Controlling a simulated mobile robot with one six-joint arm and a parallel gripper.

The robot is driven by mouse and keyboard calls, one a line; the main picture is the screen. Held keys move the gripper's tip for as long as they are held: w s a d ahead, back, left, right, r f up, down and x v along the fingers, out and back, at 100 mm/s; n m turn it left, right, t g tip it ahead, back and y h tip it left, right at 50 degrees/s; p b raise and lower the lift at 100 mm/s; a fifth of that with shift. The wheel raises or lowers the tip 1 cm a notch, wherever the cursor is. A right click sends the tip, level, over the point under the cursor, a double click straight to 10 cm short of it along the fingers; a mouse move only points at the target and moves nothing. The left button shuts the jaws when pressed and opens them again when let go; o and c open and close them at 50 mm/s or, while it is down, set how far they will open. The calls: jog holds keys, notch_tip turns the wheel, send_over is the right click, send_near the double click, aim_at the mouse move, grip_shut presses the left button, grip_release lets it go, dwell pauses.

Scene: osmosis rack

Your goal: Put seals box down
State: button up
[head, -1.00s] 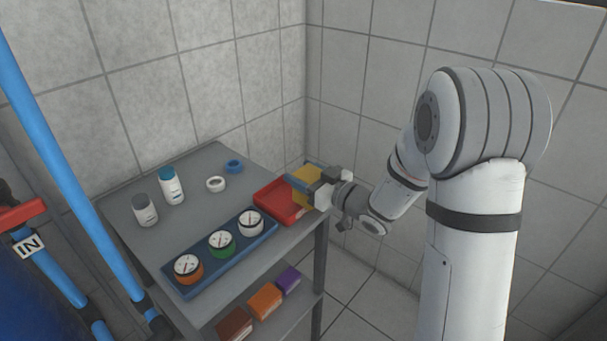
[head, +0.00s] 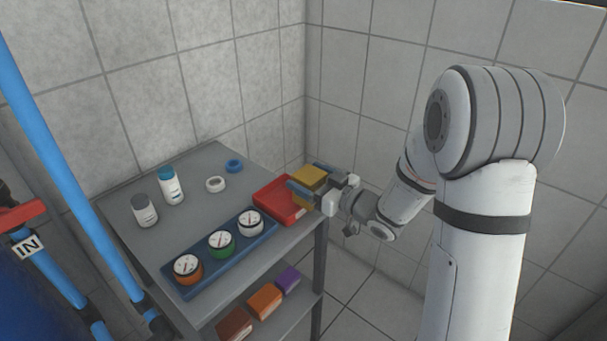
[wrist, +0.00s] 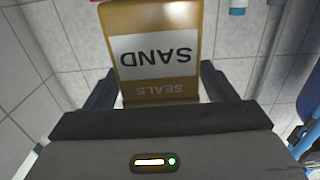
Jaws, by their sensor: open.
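The seals box (head: 310,174) is yellow and stands at the right end of the red tray (head: 272,199); I cannot tell whether it rests fully on the tray floor. In the wrist view the box (wrist: 155,20) shows a white "SAND" label and the word "SEALS", upside down. My gripper (head: 306,178) is open, with one finger on each side of the box. In the wrist view, gaps show between the box and the fingers (wrist: 158,88). The box's lower part is partly hidden by the near finger in the head view.
A blue holder (head: 205,272) with three round gauges lies in front of the tray. Two white bottles (head: 171,186), a white ring (head: 215,184) and a blue ring (head: 234,166) stand farther left. Coloured boxes (head: 264,300) sit on the lower shelf. Tiled walls are close behind.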

aim_at(319, 186)
jog(key=shift+o, duration=0.3)
jog(key=v, duration=0.5)
jog(key=shift+d, duration=0.25)
jog(key=shift+s+d+f+b, duration=0.1)
jog(key=shift+d+b, duration=0.05)
jog(key=shift+b, duration=0.45)
jog(key=f+b, duration=0.1)
jog(key=b, duration=0.5)
jog(key=shift+s+b, duration=0.1)
jog(key=shift+b, duration=0.2)
jog(key=shift+a+r+b, duration=0.3)
jog(key=shift+a, duration=0.1)
jog(key=x, duration=0.7)
jog(key=shift+w+f, duration=0.2)
jog(key=shift+w, duration=0.05)
jog(key=shift+c, duration=0.4)
